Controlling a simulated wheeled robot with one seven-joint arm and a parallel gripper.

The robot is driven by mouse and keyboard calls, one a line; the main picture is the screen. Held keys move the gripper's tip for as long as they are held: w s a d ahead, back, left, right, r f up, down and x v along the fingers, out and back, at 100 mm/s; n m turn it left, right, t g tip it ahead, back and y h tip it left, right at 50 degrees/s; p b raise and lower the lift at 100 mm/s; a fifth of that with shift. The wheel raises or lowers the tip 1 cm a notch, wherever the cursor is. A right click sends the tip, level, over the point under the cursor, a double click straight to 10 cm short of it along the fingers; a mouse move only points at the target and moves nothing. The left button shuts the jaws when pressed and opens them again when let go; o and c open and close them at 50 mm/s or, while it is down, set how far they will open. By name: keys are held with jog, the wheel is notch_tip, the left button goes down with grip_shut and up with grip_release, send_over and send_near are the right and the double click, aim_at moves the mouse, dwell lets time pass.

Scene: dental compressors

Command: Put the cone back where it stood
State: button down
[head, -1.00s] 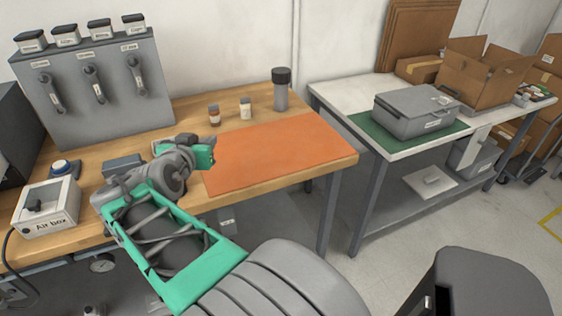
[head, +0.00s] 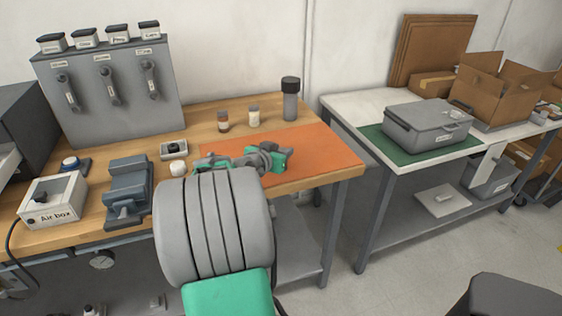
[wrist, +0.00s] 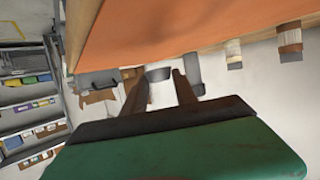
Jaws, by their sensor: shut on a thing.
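My gripper (head: 284,158) is over the orange mat (head: 325,145) on the wooden bench, at the end of my outstretched arm. In the wrist view its two dark fingers (wrist: 160,78) are slightly apart, with a small grey piece (wrist: 159,73) between their tips. I take this piece for the cone, but its shape is mostly hidden. The head view does not show it clearly. The orange mat also fills the top of the wrist view (wrist: 180,30). I cannot tell the gap between the piece and the mat.
A grey bottle with a dark lid (head: 290,100) and two small jars (head: 254,117) stand behind the mat. Left are a blue-grey vise (head: 128,188), a small white round thing (head: 178,168) and the Air box (head: 52,202). A second table (head: 350,103) holds a grey case (head: 427,125).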

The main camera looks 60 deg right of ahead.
jog(key=shift+d+f, duration=0.2)
jog(key=shift+f, duration=0.75)
jog(key=shift+d+f, duration=0.15)
jog(key=shift+f, duration=0.75)
jog(key=shift+f+b, duration=0.2)
jog(key=shift+b, duration=0.15)
jog(key=c, duration=1)
grip_release()
jog(key=shift+o, duration=0.2)
